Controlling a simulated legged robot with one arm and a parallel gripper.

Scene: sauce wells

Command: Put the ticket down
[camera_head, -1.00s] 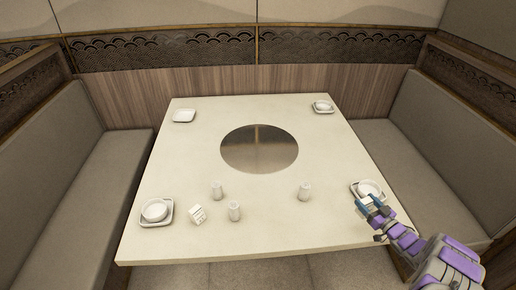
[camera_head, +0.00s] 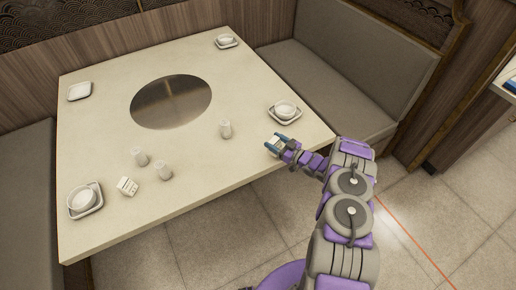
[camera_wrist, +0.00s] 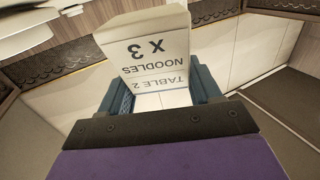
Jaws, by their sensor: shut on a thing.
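The ticket (camera_wrist: 155,50) is a white folded card printed "TABLE 2 NOODLES X 3", seen upside down in the wrist view. My gripper (camera_wrist: 160,92) is shut on it, with a dark blue-grey finger on each side. In the head view my gripper (camera_head: 276,143) is at the near right part of the table (camera_head: 215,165), just in front of the right tray with a bowl. The ticket shows there only as a small white patch between the fingers. I cannot tell whether it touches the table top.
A small white printed block (camera_head: 127,186) stands near the left tray (camera_head: 84,213). The right tray (camera_head: 285,118) is close. A round metal plate (camera_head: 171,101) is set in the table.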

